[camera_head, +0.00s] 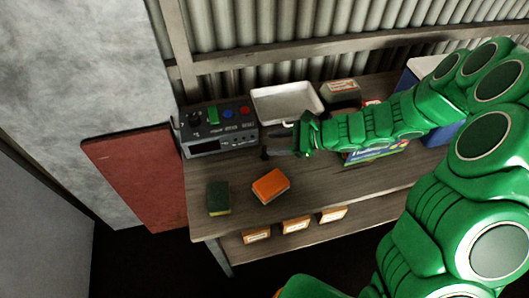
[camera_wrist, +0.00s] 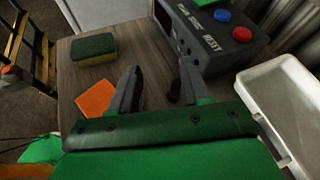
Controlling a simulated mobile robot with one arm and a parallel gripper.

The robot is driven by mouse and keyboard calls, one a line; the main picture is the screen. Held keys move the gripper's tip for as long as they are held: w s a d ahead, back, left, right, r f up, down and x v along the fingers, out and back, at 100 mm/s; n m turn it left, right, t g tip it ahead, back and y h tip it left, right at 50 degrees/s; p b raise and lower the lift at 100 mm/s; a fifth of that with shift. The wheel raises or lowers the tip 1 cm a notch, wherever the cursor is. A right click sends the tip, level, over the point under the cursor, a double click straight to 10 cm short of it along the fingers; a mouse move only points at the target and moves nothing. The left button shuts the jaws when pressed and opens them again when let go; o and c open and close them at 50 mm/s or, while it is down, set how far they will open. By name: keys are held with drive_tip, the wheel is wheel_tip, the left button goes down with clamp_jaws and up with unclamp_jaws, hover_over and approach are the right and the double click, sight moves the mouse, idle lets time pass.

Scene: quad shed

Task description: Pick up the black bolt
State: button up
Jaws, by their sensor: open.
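A small black object that looks like the black bolt (camera_wrist: 174,92) shows between my fingers in the wrist view, close to the inner side of the right finger. I cannot tell whether it touches that finger. In the head view a small dark shape, likely the same bolt (camera_head: 264,154), is at the tip of my gripper (camera_head: 282,147), over the wooden bench (camera_head: 320,180). My gripper (camera_wrist: 158,75) is open, with its two grey fingers spread and pointing toward the bench and the control box. Part of the bolt may be hidden by the finger.
A control box (camera_head: 218,128) with coloured buttons stands just beyond the fingers. A white tray (camera_head: 287,103) lies behind my gripper. An orange block (camera_head: 270,186) and a green-yellow sponge (camera_head: 218,198) lie nearer the front edge. The bench between them is clear.

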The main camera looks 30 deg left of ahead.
sight(260, 156)
drive_tip(key=f+m, duration=0.1)
drive_tip(key=f, duration=0.1)
drive_tip(key=w+a+f+m, duration=0.1)
drive_tip(key=f, duration=0.2)
drive_tip(key=w+a+f+m+t, duration=0.1)
drive_tip(key=f, duration=0.1)
drive_tip(key=shift+a+f+m+y, duration=0.15)
drive_tip(key=shift+f+m+y, duration=0.15)
drive_tip(key=shift+x, duration=2.45)
clamp_jaws()
